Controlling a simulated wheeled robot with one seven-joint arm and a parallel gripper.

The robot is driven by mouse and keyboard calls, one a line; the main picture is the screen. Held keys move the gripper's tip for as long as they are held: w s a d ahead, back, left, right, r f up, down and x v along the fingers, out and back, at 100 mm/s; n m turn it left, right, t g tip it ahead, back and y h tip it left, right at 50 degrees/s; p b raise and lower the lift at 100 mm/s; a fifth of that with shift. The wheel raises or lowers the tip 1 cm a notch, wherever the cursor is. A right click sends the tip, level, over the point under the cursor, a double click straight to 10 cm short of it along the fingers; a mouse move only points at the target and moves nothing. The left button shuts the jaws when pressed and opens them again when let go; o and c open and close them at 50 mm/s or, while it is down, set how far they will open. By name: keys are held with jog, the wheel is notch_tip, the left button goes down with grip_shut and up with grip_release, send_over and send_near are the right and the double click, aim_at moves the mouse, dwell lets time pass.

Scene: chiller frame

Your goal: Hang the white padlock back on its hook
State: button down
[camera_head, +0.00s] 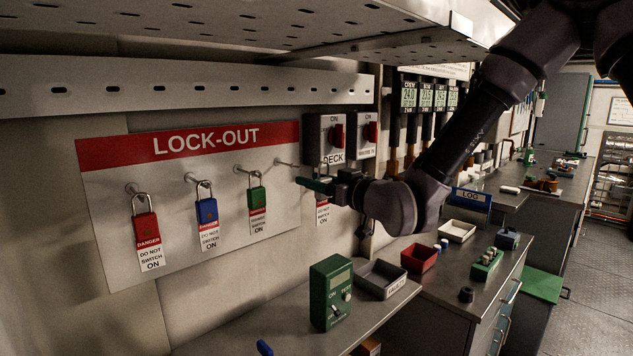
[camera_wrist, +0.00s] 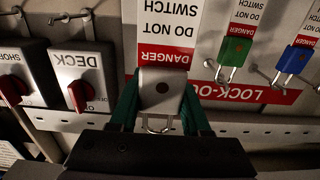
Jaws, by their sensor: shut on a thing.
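My gripper (camera_head: 316,185) is shut on the white padlock (camera_wrist: 161,90), with one green finger on each side of its body in the wrist view. That view is upside down; the shackle (camera_wrist: 158,126) points to the picture's bottom and the danger tag (camera_wrist: 168,28) hangs from the body. In the head view the tag (camera_head: 322,213) shows below my gripper, while the padlock is mostly hidden. The bare hook (camera_head: 284,162) at the right end of the lock-out board (camera_head: 110,185) is just left of my gripper. I cannot tell whether the shackle touches it.
Red (camera_head: 146,228), blue (camera_head: 207,211) and green (camera_head: 257,198) padlocks hang with tags on hooks to the left. Two red-knobbed switch boxes (camera_head: 331,137) are on the wall close behind my gripper. A green tester (camera_head: 330,292) and grey tray (camera_head: 381,279) stand on the bench below.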

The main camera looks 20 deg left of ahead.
jog(key=shift+f+x, duration=0.3)
jog(key=shift+x, duration=1.25)
jog(key=shift+f+x, duration=0.3)
jog(key=shift+x, duration=1.25)
jog(key=shift+f+x, duration=0.3)
jog(key=shift+x, duration=1.3)
jog(key=shift+w+d, duration=0.1)
jog(key=shift+c, duration=1.4)
grip_release()
